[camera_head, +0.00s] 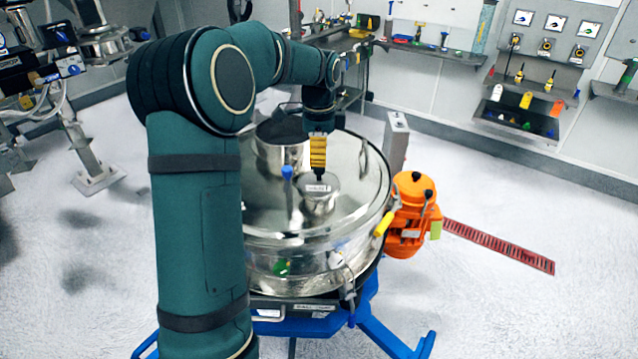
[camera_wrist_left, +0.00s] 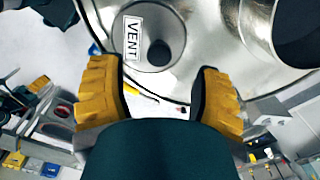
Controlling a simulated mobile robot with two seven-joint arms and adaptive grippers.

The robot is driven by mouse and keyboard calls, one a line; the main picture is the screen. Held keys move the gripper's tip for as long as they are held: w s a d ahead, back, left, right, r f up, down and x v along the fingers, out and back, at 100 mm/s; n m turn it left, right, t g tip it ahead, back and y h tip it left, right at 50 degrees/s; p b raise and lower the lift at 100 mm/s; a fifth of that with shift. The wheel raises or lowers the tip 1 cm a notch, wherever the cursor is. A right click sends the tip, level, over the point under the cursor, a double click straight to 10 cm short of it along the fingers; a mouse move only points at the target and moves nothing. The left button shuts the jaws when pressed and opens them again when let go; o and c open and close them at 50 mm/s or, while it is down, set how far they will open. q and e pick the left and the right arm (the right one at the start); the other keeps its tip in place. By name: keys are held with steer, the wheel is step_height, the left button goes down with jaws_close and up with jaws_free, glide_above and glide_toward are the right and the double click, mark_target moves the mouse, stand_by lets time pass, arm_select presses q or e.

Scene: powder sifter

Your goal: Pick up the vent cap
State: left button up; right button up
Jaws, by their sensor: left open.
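The vent cap (camera_head: 319,203) is a small round metal cap with a white label and a dark knob, on the shiny lid of the round sifter (camera_head: 262,215). In the left wrist view the cap (camera_wrist_left: 172,25) shows its "VENT" label and dark knob between and beyond the fingertips. My left gripper (camera_head: 318,170), with yellow pads, points down above the cap. In the left wrist view the gripper (camera_wrist_left: 157,68) is open, with nothing between its fingers. Whether it touches the knob cannot be told. My right gripper is not in view.
A taller open metal cylinder (camera_head: 278,155) stands on the lid left of the cap. A blue-topped post (camera_head: 287,173) stands close to the cap. An orange motor (camera_head: 412,215) is at the sifter's right. Shelves with tools (camera_head: 430,47) line the back wall.

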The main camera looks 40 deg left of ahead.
mark_target(319, 179)
arm_select(q)
steer(key=shift+f, duration=2.55)
jaws_close()
